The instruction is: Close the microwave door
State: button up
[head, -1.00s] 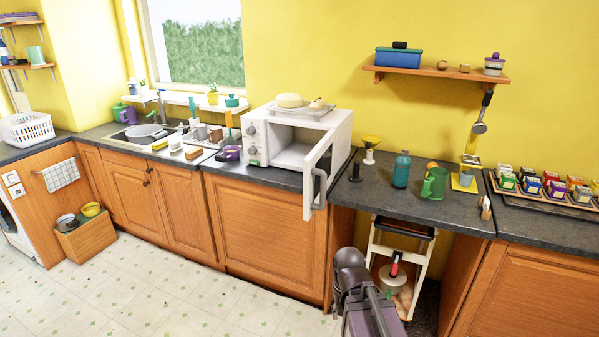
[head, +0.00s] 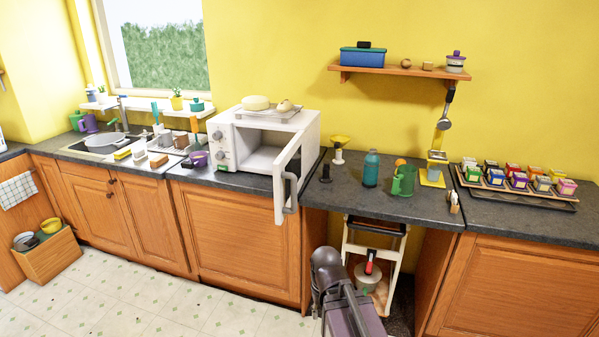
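The white microwave (head: 226,148) stands on the dark counter, left of the picture's middle. Its door (head: 289,172) is open and swung out toward me past the counter's front edge, on the right side of the cavity. A grey handle (head: 290,192) is on the door. The cavity looks empty. Part of my dark arm shows at the bottom, below and right of the door and apart from it. My gripper's fingers do not show.
A tray with a pale round item (head: 256,103) rests on the microwave. A step stool (head: 390,262) stands under the counter.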

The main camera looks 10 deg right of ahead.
aim_at(287, 170)
jog(key=z, duration=0.25)
jog(key=i, duration=0.95)
jog(key=u, duration=0.95)
jog(key=k, duration=0.6)
